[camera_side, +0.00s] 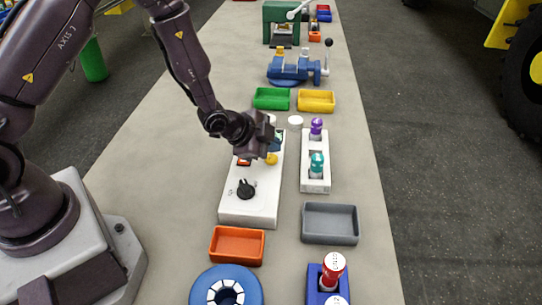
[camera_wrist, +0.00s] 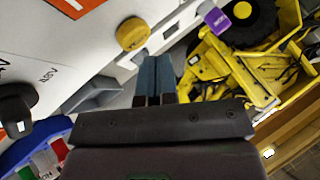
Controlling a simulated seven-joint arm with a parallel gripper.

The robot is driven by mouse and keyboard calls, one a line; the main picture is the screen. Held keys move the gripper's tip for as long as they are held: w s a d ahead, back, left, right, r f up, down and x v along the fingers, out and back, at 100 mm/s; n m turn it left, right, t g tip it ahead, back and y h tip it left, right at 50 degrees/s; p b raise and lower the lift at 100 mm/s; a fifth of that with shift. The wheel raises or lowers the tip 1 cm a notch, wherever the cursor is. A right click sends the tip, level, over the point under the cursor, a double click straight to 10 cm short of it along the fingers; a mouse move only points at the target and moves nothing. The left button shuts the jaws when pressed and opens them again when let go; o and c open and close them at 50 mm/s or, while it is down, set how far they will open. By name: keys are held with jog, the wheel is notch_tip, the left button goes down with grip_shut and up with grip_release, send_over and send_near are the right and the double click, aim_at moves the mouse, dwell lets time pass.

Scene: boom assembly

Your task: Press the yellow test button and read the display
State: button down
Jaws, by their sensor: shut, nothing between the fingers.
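The white test box (camera_side: 250,208) lies on the bench in the side view, with a black knob (camera_side: 245,188) on top. The yellow button (camera_side: 271,158) sits near its far right edge, just below my gripper (camera_side: 276,143). In the wrist view the round yellow button (camera_wrist: 133,33) is ahead and slightly left of my gripper (camera_wrist: 155,72), whose fingers are together and empty. Contact with the button cannot be told. An orange-red panel (camera_side: 243,162), possibly the display, is partly hidden by my gripper; no reading is legible. It also shows cut off in the wrist view (camera_wrist: 72,6).
A white rack (camera_side: 316,185) with purple-capped (camera_side: 316,127) and teal (camera_side: 317,164) items stands right of the box. A grey tray (camera_side: 330,223) and an orange tray (camera_side: 237,245) are nearer. Green (camera_side: 271,98) and yellow (camera_side: 316,101) trays lie beyond. Bare bench lies left of the box.

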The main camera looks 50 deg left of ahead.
aim_at(259, 167)
jog(key=shift+r, duration=2.55)
jog(key=s+f+n+g, duration=0.1)
jog(key=s+a+f+g, duration=0.1)
jog(key=s, duration=0.1)
jog(key=shift+f+n+y, duration=0.15)
jog(key=shift+n+y, duration=0.15)
jog(key=shift+n, duration=0.1)
jog(key=s+r+n+g, duration=0.1)
jog(key=s+r+n, duration=0.8)
jog(key=s+r, duration=1.3)
notch_tip(259, 167, up, 3)
jog(key=shift+a+f+y, duration=0.2)
jog(key=shift+a+y, duration=0.15)
jog(key=shift+y, duration=0.05)
